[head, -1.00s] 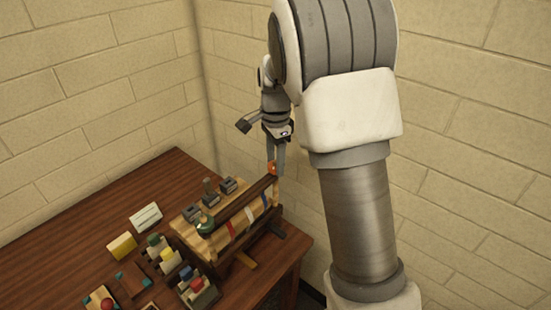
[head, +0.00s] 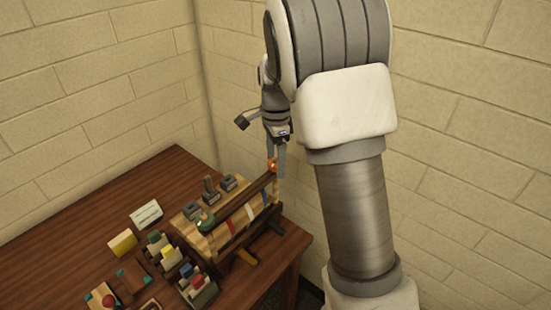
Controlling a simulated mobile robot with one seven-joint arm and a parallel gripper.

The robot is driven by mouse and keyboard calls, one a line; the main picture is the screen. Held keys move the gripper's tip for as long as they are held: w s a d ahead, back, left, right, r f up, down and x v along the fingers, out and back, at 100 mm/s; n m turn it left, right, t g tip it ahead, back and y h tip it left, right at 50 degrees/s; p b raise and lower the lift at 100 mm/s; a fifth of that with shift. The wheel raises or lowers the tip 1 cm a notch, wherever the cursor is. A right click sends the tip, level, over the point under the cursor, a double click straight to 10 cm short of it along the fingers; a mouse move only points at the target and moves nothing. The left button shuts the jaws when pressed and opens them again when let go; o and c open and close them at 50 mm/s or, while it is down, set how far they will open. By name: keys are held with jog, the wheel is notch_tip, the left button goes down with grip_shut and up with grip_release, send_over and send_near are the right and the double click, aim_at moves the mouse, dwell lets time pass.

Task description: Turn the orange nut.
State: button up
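The orange nut (head: 271,166) is a small orange piece at the far right end of the dark bar on top of a wooden press-like frame (head: 262,212). My gripper (head: 276,167) points down over that end, with its fingers beside the nut. One finger shows on the nut's right side and partly covers it. The nut is too small to tell whether the fingers touch it or how far apart they are.
Dark grey blocks (head: 191,209) stand on the wooden board behind the bar. A white card (head: 146,214), a yellow block (head: 122,243) and small racks of coloured pieces (head: 197,287) lie to the left and front. The brown table (head: 60,242) is clear at the left.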

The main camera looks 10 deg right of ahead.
jog(key=shift+r, duration=0.1)
notch_tip(320, 180, up, 17)
jog(key=shift+r, duration=0.2)
dwell(0.4)
jog(key=s+r+n+t, duration=0.3)
jog(key=s+n, duration=0.6)
jog(key=s, duration=0.6)
jog(key=s+f+n+t, duration=0.2)
jog(key=s+f+n, duration=0.4)
jog(key=s, duration=0.5)
jog(key=shift+s+a+n+t, duration=0.15)
jog(key=shift+a+n+t, duration=0.2)
jog(key=shift+n, duration=0.55)
jog(key=shift+a, duration=0.1)
